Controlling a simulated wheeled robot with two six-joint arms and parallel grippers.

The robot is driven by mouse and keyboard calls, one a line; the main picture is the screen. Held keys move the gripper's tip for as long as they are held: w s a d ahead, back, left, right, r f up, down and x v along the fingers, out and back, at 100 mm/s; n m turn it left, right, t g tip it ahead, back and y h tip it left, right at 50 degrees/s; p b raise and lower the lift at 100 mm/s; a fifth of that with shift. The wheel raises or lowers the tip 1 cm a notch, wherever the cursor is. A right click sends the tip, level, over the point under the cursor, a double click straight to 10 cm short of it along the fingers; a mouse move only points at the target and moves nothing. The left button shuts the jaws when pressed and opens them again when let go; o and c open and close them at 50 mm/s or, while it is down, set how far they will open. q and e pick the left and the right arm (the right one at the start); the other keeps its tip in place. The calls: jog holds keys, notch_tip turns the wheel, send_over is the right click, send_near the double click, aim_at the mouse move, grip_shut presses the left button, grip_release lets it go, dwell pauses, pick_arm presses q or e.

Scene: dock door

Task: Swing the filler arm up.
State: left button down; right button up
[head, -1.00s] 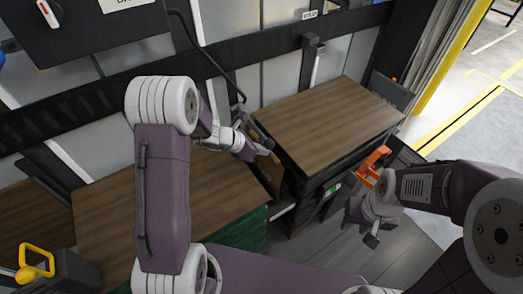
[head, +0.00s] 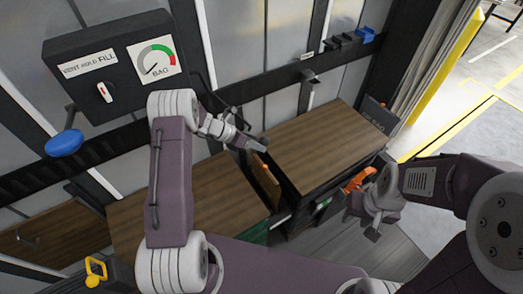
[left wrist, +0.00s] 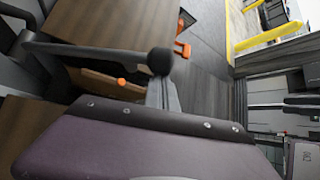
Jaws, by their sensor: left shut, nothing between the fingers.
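In the left wrist view a dark bar ending in a black ball knob (left wrist: 160,61), which looks like the filler arm, lies across the upper left. In the head view my left gripper hides most of it. My left gripper (head: 254,146) is shut and empty, above the gap between the two wooden tops. Its grey fingers (left wrist: 163,95) show just below the knob in the left wrist view; I cannot tell whether they touch it. My right gripper (head: 367,217) is at the right, near an orange handle (head: 360,179); its jaw state is unclear.
A dark control box (head: 110,72) with a VENT HOLD FILL switch and BAG gauge is on the wall. A blue knob (head: 64,143) is below it. A brown panel (head: 265,181) stands between the left top (head: 205,195) and right top (head: 325,140). A yellow handle (head: 95,270) is lower left.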

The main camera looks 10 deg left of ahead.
aim_at(260, 139)
pick_arm(q)
jog(key=shift+w+a+r+p, duration=0.4)
jog(key=shift+w+a+r, duration=0.05)
jog(key=shift+r, duration=0.3)
jog(key=shift+w+a+r+p, duration=0.35)
jog(key=shift+w+a+r, duration=0.1)
jog(key=shift+r, duration=0.3)
jog(key=shift+r, duration=0.1)
jog(key=shift+r, duration=0.3)
jog(key=s+d+r+b, duration=0.2)
jog(key=d+r, duration=0.8)
jog(key=d, duration=0.1)
jog(key=shift+s+d, duration=0.2)
jog(key=shift+s, duration=0.2)
jog(key=shift+r, duration=0.1)
